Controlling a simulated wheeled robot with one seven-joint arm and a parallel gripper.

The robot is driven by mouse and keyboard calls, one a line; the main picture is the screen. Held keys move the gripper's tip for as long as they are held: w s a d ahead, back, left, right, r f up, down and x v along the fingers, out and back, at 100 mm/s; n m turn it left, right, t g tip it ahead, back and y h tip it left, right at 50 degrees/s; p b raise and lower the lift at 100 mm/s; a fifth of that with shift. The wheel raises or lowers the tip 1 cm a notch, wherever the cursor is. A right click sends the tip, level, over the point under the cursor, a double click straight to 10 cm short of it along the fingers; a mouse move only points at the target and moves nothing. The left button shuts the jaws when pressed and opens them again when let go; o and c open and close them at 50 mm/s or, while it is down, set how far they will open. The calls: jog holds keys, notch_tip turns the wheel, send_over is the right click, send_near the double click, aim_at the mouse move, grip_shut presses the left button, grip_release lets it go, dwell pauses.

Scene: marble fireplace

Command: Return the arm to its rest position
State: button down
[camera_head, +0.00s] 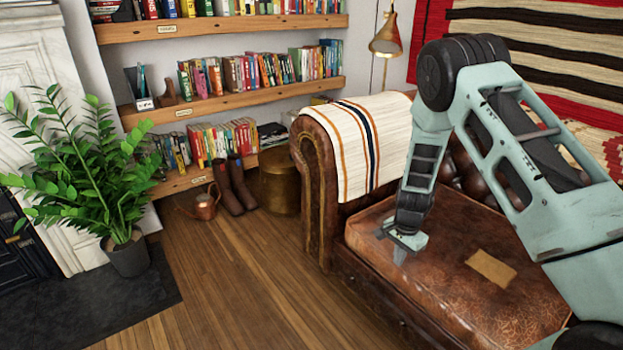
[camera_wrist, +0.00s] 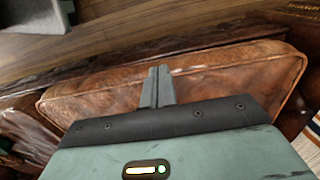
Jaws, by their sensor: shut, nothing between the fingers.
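My gripper (camera_head: 400,254) hangs at the end of my pale green arm, pointing down over the left part of the brown leather sofa seat (camera_head: 450,285). In the wrist view my gripper's two fingers (camera_wrist: 157,86) are together with nothing between them. The sofa seat cushion (camera_wrist: 215,70) lies below and beyond the fingers. The arm is bent and comes in from the right side of the head view. I cannot tell how close the fingertips are to the leather.
A tan rectangular piece (camera_head: 491,268) lies on the seat. A striped throw (camera_head: 365,150) covers the sofa's rolled arm (camera_head: 318,190). A brass lamp (camera_head: 386,40), bookshelves (camera_head: 235,95), boots (camera_head: 237,185) and a potted plant (camera_head: 128,255) stand behind and left.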

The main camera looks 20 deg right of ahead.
jog(key=s+a+r+n+y, duration=0.1)
jog(key=s+a+r+n, duration=0.35)
jog(key=a+r, duration=0.55)
jog(key=s+a+r+n+y, duration=0.1)
jog(key=s+a+r+n, duration=0.4)
jog(key=a+r, duration=0.6)
jog(key=s+a+r+n+h, duration=0.1)
jog(key=s+a+r+n, duration=0.4)
jog(key=s, duration=0.5)
jog(key=s+a+r+n, duration=0.2)
jog(key=s+n, duration=0.5)
jog(key=s, duration=0.2)
notch_tip(320, 180, up, 20)
jog(key=s+p, duration=0.1)
jog(key=p, duration=1.8)
jog(key=shift+d, duration=0.15)
jog(key=shift+s, duration=0.1)
